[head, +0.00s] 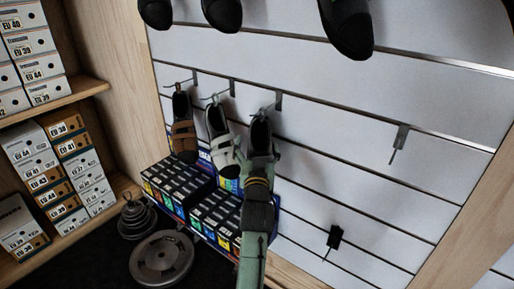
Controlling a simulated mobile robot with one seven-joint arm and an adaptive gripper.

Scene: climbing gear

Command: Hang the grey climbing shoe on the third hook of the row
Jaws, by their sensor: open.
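The grey climbing shoe (261,137) is in the head view at the third hook (277,101) from the left in the row. It is upright, toe down, with its dark opening at the top near the hook. Whether its loop sits fully on the hook is too small to tell. My gripper (259,168) is at the lower end of the shoe, on the near side, and is open. The fingertips and the shoe's toe overlap, so I cannot tell whether they touch.
A brown shoe (184,130) and a whitish shoe (221,141) hang close to the left. An empty hook (398,142) is to the right, and a black holder (334,237) is lower. Boxes (178,188) and weight plates (161,258) are below. More shoes (347,25) hang above.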

